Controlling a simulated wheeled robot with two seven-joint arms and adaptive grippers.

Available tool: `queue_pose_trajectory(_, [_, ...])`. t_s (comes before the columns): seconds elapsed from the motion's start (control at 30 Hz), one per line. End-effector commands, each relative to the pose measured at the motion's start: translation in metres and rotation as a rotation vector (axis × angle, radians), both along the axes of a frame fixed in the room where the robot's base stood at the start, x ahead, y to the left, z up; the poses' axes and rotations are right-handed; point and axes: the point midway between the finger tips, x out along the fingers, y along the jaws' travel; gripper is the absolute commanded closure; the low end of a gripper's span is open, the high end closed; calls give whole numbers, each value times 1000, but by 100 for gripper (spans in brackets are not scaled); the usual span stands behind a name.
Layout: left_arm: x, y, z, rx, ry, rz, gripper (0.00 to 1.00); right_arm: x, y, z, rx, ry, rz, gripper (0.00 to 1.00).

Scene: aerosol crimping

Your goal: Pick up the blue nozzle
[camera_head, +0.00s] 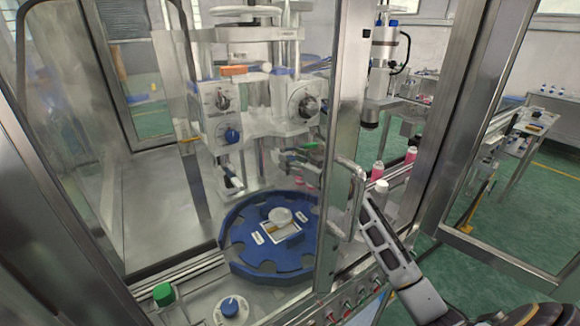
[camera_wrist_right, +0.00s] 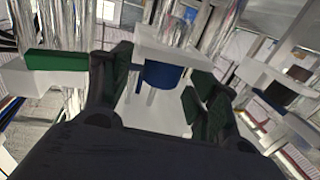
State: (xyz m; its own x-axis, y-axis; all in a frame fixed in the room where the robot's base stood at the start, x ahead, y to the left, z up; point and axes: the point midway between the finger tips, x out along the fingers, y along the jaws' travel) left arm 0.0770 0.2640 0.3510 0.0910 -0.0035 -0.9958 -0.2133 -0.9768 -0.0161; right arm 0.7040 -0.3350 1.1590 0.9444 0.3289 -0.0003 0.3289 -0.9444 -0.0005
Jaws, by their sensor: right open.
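In the right wrist view, a short blue cylindrical piece (camera_wrist_right: 163,75), which looks like the blue nozzle, hangs under a white block (camera_wrist_right: 170,42). It appears between the open dark fingers of my right gripper (camera_wrist_right: 158,82), with no clear contact. I cannot pick out the nozzle for sure in the head view. My left gripper is not in view.
The blue rotary table (camera_head: 237,247) sits inside the framed machine. The metal door handle (camera_head: 347,172) and upright frame stand close to my right arm. A green button (camera_head: 163,293) is at the front. Pink bottles (camera_head: 378,171) stand beyond the frame.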

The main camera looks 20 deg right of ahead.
Motion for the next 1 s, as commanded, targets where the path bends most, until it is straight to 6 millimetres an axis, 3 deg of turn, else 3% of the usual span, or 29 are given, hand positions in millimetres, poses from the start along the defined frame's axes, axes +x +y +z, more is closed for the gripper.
queue_pose_trajectory(0.07, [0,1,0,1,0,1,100,0,0,0,0,0,0,40])
queue_pose_trajectory(0.5, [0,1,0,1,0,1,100,0,0,1,-1,-1,0,94])
queue_pose_trajectory(1.0, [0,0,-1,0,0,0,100,0,0,10,-2,-4,0,94])
